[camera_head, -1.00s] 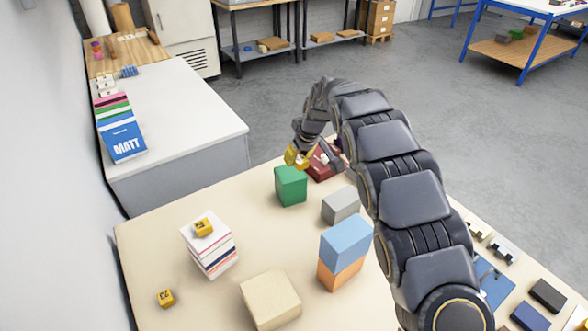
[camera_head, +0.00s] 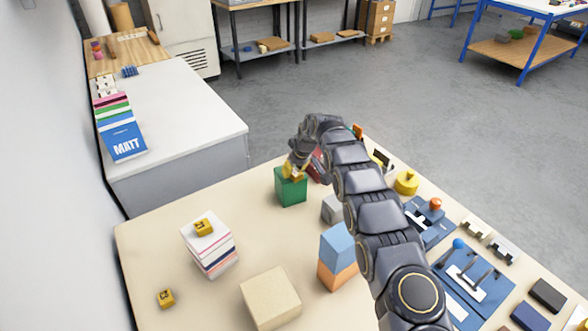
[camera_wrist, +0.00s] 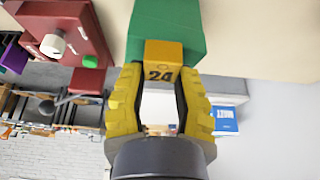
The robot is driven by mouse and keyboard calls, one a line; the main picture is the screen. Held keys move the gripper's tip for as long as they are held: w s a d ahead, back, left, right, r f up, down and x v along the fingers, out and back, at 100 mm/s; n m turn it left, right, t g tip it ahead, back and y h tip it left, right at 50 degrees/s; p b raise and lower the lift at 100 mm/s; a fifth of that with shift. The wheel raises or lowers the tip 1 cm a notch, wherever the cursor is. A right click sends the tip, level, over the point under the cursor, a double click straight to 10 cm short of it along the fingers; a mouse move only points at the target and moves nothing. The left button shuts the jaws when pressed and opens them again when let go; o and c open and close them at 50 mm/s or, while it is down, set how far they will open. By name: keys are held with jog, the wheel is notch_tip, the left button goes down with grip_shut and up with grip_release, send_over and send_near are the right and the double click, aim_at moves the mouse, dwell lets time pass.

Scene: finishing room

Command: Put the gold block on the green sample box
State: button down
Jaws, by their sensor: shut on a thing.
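My gripper (camera_head: 293,171) has yellow fingers and is at the top of the green sample box (camera_head: 290,188). In the wrist view, my gripper (camera_wrist: 159,95) is shut on the gold block (camera_wrist: 163,57), marked 24, with a finger on each side. The green box (camera_wrist: 166,22) shows directly behind the block, and block and box overlap in the picture. I cannot tell whether the block touches the box top. In the head view the block is hard to tell from the yellow fingers.
Another gold block (camera_head: 203,227) sits on a striped stack (camera_head: 212,256), and one (camera_head: 166,298) lies on the table. A grey block (camera_head: 331,209), a blue block (camera_head: 336,244) on an orange one, and a beige block (camera_head: 270,299) stand nearby. A red box (camera_wrist: 72,28) is beside the green box.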

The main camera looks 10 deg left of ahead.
jog(key=shift+f, duration=0.15)
jog(key=c, duration=0.9)
grip_release()
jog(key=shift+o, duration=0.2)
jog(key=v, duration=1.2)
